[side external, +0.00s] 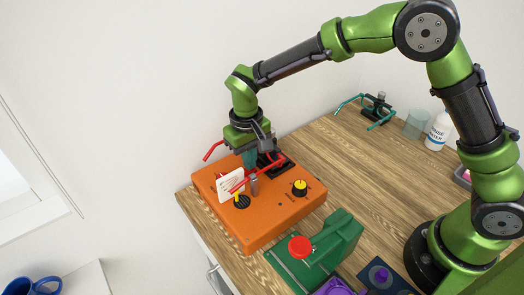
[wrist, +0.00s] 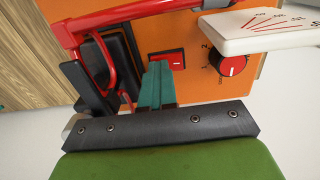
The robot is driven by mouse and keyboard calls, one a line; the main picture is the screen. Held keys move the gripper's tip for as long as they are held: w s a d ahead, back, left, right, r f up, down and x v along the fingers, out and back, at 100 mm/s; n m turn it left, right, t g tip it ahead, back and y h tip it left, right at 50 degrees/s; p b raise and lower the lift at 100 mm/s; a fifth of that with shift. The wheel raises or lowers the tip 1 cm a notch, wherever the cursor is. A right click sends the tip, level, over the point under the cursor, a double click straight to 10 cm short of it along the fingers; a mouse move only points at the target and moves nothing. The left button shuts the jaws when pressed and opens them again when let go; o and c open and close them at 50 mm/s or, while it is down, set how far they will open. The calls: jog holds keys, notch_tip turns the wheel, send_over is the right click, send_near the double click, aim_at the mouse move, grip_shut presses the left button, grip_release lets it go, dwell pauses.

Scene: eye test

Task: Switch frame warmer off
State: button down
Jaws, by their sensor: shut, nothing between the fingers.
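An orange box (side external: 278,221), which looks like the frame warmer, stands on the wooden bench. In the wrist view its orange panel (wrist: 205,85) carries a red rocker switch (wrist: 176,58) in a dark surround and a red knob (wrist: 232,64) with a white pointer. My gripper (wrist: 160,66) is shut and empty, its teal fingertips right at the switch's near-left edge and overlapping it in the picture. I cannot tell whether they touch it. In the side view my gripper (side external: 249,166) is low over the box's back, and the switch is hidden there.
A white scale card (side external: 230,184), red spectacle-like frame (side external: 238,186) and black block (side external: 273,163) crowd my gripper. A yellow-topped knob (side external: 300,186) is on the box. A green unit with a red button (side external: 300,247) stands in front. The bench's middle (side external: 330,160) is clear.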

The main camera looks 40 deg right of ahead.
aim_at(244, 172)
jog(key=shift+s+a+f, duration=0.15)
jog(key=shift+a+f, duration=0.25)
jog(key=shift+a, duration=0.4)
notch_tip(244, 172, up, 15)
jog(key=shift+w+d, duration=0.2)
jog(key=shift+d, duration=0.2)
jog(key=shift+s+a+h, duration=0.2)
jog(key=shift+a+h, duration=0.4)
